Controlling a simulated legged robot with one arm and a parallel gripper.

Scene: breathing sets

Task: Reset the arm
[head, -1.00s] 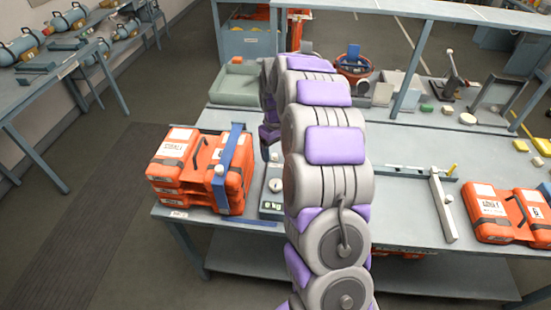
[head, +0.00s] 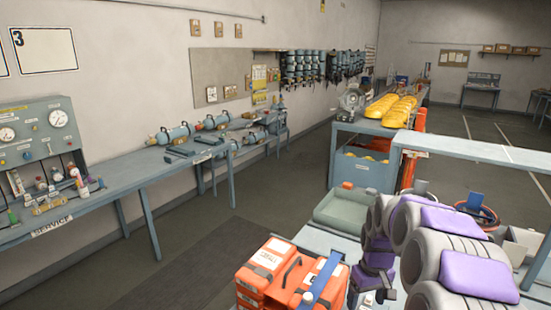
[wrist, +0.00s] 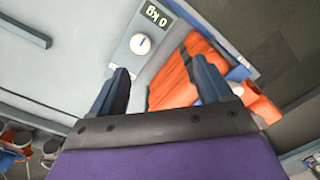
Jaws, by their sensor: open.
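My gripper (wrist: 159,65) is open in the wrist view, with its two dark fingers spread apart and nothing held between them. It hangs above the workbench, near a white scale (wrist: 140,44) whose display reads 0 kg. Orange cases (wrist: 183,80) lie just to the right of the scale there, partly behind the right finger. In the head view my grey and purple arm fills the lower right, bent over the bench. Its far end hangs low beside the orange cases (head: 268,258), and the fingertips are not clear in that view.
A green tray (head: 350,211) sits on the bench behind the cases. A red tub (head: 477,216) stands behind my arm. A service bench (head: 110,195) with gauges and cylinders runs along the left wall. Open floor lies between the benches.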

